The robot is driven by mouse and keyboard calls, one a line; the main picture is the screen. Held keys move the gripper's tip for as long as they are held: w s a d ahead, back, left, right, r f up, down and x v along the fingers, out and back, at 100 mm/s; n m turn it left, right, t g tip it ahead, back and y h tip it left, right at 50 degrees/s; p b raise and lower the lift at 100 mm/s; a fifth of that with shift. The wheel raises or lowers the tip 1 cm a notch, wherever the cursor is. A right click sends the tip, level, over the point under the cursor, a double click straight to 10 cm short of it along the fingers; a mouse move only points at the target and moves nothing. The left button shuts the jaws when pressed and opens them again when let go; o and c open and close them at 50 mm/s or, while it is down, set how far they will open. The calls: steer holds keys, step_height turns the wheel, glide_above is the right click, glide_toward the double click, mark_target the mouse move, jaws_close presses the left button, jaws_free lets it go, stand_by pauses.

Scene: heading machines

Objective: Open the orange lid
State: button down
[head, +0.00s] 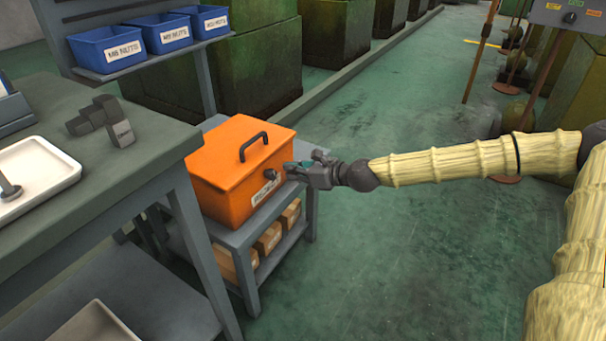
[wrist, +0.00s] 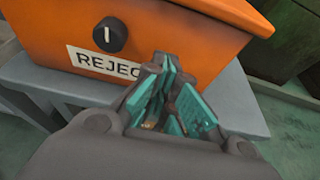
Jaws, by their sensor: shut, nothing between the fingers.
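The orange lid (head: 232,146) with a dark arched handle (head: 253,146) lies closed on top of the orange box (head: 222,200). The box's front carries a white label (wrist: 100,62) reading "REJEC", the rest hidden by my gripper, and a round black lock knob (wrist: 109,34) with a pale slot. My gripper (head: 292,168) is at the right front side of the box, near the knob and below the handle. In the wrist view my gripper (wrist: 168,82) has its teal-padded fingers together and empty, in front of the label. I cannot tell whether the fingertips touch the box.
The box stands on a low grey stand (head: 243,232) with several cardboard boxes (head: 268,238) underneath. A workbench (head: 150,150) with a white tray (head: 35,168) is close on the left. The green floor (head: 400,250) on the right is free.

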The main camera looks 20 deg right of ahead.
mark_target(277, 159)
steer(key=shift+w+a, duration=0.6)
steer(key=shift+w, duration=0.3)
steer(key=shift+r, duration=1.65)
steer(key=shift+r, duration=0.1)
